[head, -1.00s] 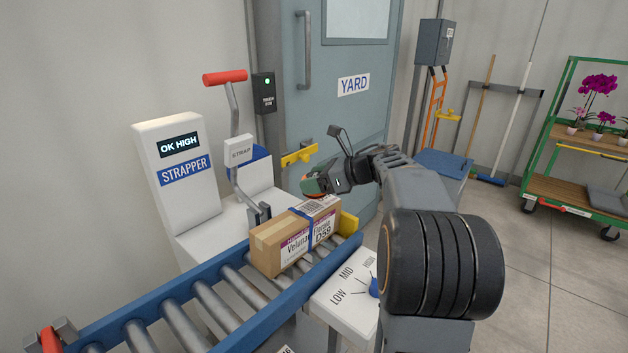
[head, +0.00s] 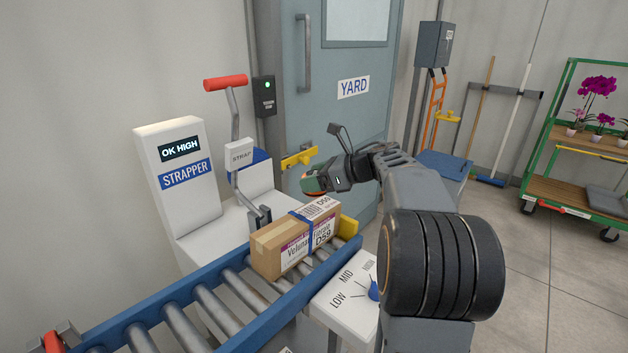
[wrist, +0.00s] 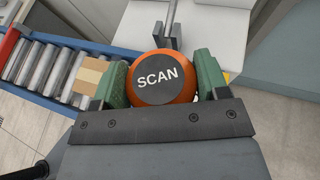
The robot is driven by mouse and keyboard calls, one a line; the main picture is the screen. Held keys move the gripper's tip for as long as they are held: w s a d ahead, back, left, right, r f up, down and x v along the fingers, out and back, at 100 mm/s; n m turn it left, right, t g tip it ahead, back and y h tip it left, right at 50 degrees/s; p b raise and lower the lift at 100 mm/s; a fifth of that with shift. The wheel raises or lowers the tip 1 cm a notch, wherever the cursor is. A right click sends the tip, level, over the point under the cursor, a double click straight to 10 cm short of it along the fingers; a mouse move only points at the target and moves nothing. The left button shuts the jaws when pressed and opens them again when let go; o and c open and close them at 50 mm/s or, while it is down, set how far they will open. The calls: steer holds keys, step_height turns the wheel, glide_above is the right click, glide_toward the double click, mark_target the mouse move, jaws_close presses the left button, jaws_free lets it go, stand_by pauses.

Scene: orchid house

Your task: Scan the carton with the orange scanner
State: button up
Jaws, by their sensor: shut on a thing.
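The carton (head: 282,251) is a brown box with a blue strap around it and a white label reading D59. It sits on the roller conveyor (head: 165,328) beside the strapper. It also shows in part in the wrist view (wrist: 91,73), left of the gripper. My gripper (head: 308,184) is above and just right of the carton, apart from it. In the wrist view its green fingers are shut on the orange scanner (wrist: 165,92), whose dark round face reads SCAN. In the head view the scanner is mostly hidden by the fingers.
The white strapper (head: 178,195) reads OK HIGH and has a red-handled lever (head: 225,84). A yellow stop (head: 348,228) stands at the conveyor's end. A LOW-MID-HIGH dial panel (head: 345,297) is in front. The YARD door (head: 345,125) is behind. A plant trolley (head: 580,195) stands at right; the floor before it is clear.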

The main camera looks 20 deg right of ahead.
step_height(320, 180, up, 8)
steer(key=p, duration=0.5)
steer(key=shift+r, duration=0.25)
